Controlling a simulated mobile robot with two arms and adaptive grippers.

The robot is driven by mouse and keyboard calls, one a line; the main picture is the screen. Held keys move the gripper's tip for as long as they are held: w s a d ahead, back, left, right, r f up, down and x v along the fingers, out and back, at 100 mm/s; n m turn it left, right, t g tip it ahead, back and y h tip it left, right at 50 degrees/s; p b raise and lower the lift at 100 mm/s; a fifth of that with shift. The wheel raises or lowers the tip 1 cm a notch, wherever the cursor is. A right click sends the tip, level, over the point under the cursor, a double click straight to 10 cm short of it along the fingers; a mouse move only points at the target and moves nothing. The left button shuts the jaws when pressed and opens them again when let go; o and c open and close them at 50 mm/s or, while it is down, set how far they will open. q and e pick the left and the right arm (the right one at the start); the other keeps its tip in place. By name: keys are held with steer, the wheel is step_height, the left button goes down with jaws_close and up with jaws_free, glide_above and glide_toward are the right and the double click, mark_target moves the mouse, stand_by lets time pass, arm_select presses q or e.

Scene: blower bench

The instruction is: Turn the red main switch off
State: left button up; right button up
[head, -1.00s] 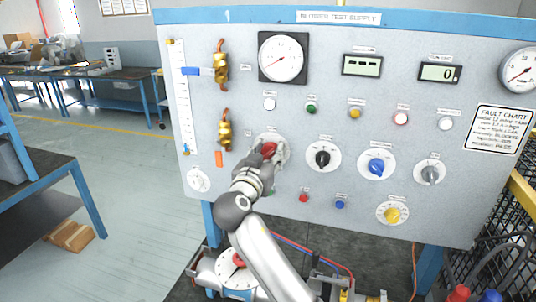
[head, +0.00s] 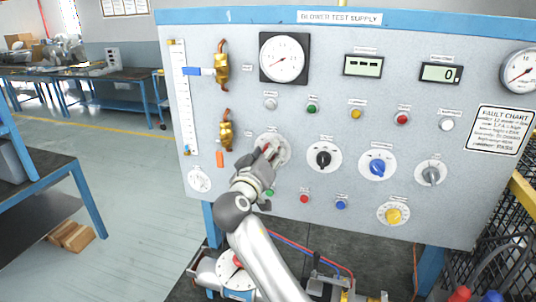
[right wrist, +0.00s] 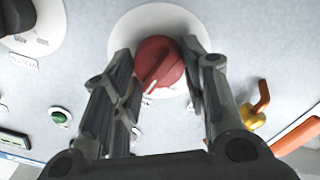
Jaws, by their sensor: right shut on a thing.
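The red main switch (head: 266,153) is a red rotary knob on a round white plate (head: 284,148) on the grey blower panel. My right gripper (head: 266,161) reaches it from below and partly hides it in the head view. In the right wrist view the red knob (right wrist: 160,64) sits between the two fingers of my right gripper (right wrist: 168,85), which are shut on it. A white mark on the knob points to the lower left in that view. The plate's lettering cannot be read. My left gripper is not in view.
Black (head: 323,159), blue (head: 377,168) and grey (head: 431,174) knobs stand to the right. A green button (head: 269,192) is close below my gripper. A brass valve (head: 225,130) and an orange handle (head: 220,159) are to the left. A lamp (head: 270,104) above is grey.

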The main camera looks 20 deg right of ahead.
steer(key=n+p, duration=0.5)
steer(key=n, duration=0.6)
steer(key=shift+w+a, duration=0.1)
stand_by(0.5)
steer(key=o, duration=1)
steer(key=shift+f, duration=0.2)
steer(key=v, duration=0.7)
steer(key=shift+a, duration=0.1)
